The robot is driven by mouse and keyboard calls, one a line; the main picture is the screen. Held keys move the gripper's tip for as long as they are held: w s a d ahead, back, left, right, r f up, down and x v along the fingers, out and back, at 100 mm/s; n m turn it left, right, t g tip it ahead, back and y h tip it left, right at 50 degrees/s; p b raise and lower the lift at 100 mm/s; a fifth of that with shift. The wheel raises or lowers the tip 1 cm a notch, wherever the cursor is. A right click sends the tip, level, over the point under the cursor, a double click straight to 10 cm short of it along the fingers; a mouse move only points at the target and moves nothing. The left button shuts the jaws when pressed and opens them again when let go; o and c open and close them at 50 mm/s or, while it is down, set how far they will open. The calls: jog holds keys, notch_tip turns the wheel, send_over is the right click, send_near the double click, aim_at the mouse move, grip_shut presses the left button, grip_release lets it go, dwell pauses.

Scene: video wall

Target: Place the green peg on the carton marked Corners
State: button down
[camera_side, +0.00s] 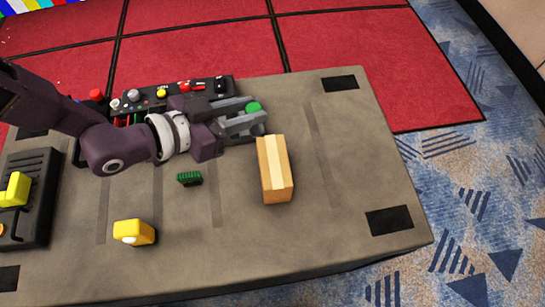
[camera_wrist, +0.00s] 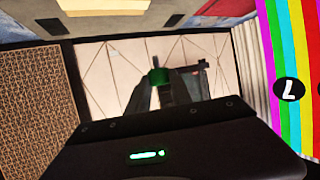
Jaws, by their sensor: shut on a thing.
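The green peg (camera_side: 253,107) is between the fingers of my gripper (camera_side: 256,117), its round green end showing above them in the side view. My gripper is shut on it, above the table and just beyond the far end of the carton. In the wrist view the green peg (camera_wrist: 157,76) shows between the two dark fingers (camera_wrist: 167,88). A tan carton (camera_side: 274,170) with a pale strip along its top lies on the table, nearer the side camera than my gripper. No marking on it can be read. The fingers hide part of the peg.
On the grey table (camera_side: 340,200) are a small green ribbed block (camera_side: 189,178), a yellow block (camera_side: 134,232) and a black tray (camera_side: 38,200) with yellow items at the left. A control panel with knobs (camera_side: 160,93) lies behind my arm. The table right of the carton is clear.

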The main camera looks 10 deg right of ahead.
aim_at(268, 164)
jog(key=s+d, duration=0.3)
jog(key=s, duration=0.1)
jog(key=shift+m+g+h, duration=0.3)
jog(key=shift+m+g, duration=0.2)
notch_tip(268, 164, down, 9)
jog(key=shift+s+d+f, duration=0.1)
jog(key=shift+s+f, duration=0.05)
jog(key=c, duration=1.1)
grip_release()
jog(key=shift+f, duration=0.15)
jog(key=shift+c, duration=0.2)
